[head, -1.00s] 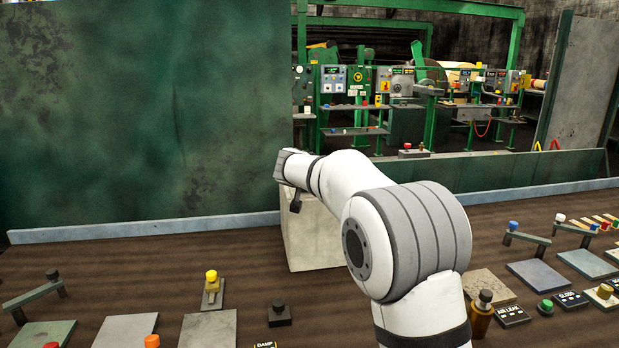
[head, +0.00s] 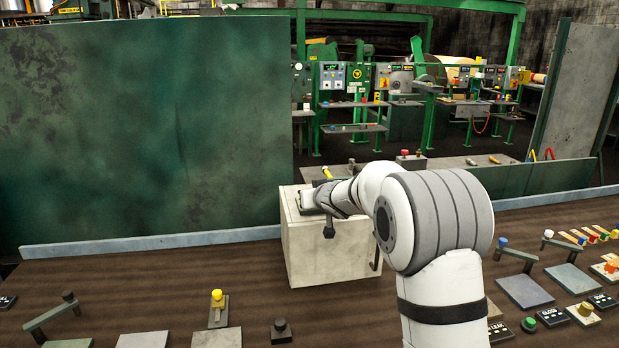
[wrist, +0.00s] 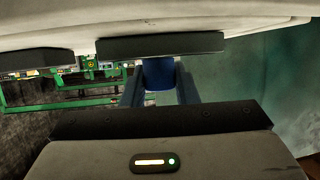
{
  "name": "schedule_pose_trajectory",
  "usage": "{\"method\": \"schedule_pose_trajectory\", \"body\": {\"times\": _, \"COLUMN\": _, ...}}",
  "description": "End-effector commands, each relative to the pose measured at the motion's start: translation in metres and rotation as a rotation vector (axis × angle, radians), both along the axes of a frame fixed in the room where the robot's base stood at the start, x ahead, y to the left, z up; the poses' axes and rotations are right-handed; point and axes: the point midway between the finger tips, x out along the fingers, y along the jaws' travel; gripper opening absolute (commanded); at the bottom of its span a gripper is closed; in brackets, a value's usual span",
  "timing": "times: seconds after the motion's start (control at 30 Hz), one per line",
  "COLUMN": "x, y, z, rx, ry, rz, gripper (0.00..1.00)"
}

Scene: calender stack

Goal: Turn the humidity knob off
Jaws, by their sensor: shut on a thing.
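My gripper (head: 312,201) is over the top of a pale box (head: 318,253) in the head view, and my wrist hides its fingertips there. In the wrist view my gripper (wrist: 157,82) has one dark finger pad above and one below. A blue knob-like piece (wrist: 159,74) sits between the pads, with blue-grey bars beside and below it. My gripper is shut on this blue piece. No humidity label can be read, so I cannot tell whether it is the humidity knob.
The brown bench (head: 150,275) carries a yellow-topped control (head: 218,305), a black knob (head: 280,330) and a lever (head: 52,312) at the left. Several levers, plates and labelled knobs stand at the right. A tall green panel (head: 150,120) rises behind.

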Motion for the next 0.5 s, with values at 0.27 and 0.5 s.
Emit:
{"method": "schedule_pose_trajectory", "body": {"times": 0.27, "x": 0.0007, "y": -0.0008, "z": 0.0111, "rx": -0.002, "ry": -0.001, "rz": 0.122, "gripper": 0.04}}
{"method": "schedule_pose_trajectory", "body": {"times": 0.5, "x": 0.0007, "y": -0.0006, "z": 0.0105, "rx": 0.0, "ry": -0.003, "rz": 0.229, "gripper": 0.04}}
